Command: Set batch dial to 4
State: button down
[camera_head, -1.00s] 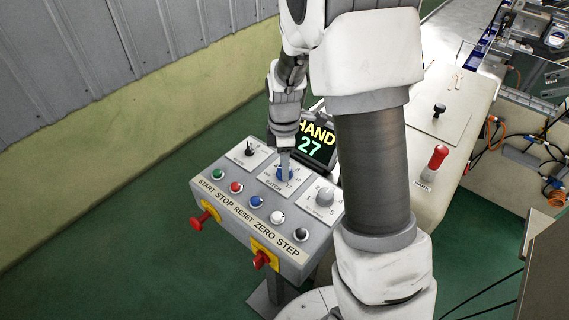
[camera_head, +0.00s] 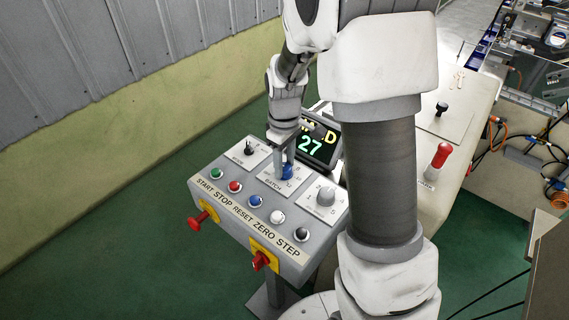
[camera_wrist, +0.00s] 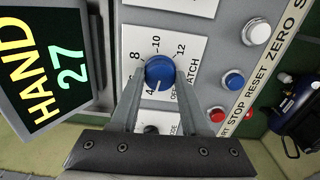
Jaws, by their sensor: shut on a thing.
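The blue batch dial (camera_head: 286,173) is the middle knob on the sloped control panel. In the wrist view the dial (camera_wrist: 160,70) shows a white mark on its lower side, pointing near the printed 4; 8, 10 and 12 are also readable around it. My gripper (camera_head: 284,166) reaches down over the dial from above. In the wrist view my gripper (camera_wrist: 159,82) has one finger on each side of the dial and is shut on it. The fingers' contact with the dial is partly hidden in the head view.
A mode knob (camera_head: 249,149) sits left of the dial and a grey speed knob (camera_head: 325,196) right. Several buttons, including a red one (camera_head: 235,187), line the front. Red knobs (camera_head: 261,260) project below. The display (camera_wrist: 45,65) reads HAND 27.

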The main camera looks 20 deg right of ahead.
aim_at(285, 167)
jog(key=shift+m, duration=0.6)
jog(key=shift+c, duration=1.9)
grip_release()
jog(key=shift+r, duration=0.15)
notch_tip(285, 167, up, 17)
jog(key=shift+r, duration=0.1)
jog(key=s+r+m+t, duration=0.2)
jog(key=s+m+t, duration=0.3)
jog(key=s, duration=1.5)
jog(key=shift+s+r+m+t, duration=0.2)
jog(key=shift+r+m+t, duration=0.1)
jog(key=shift+m, duration=0.5)
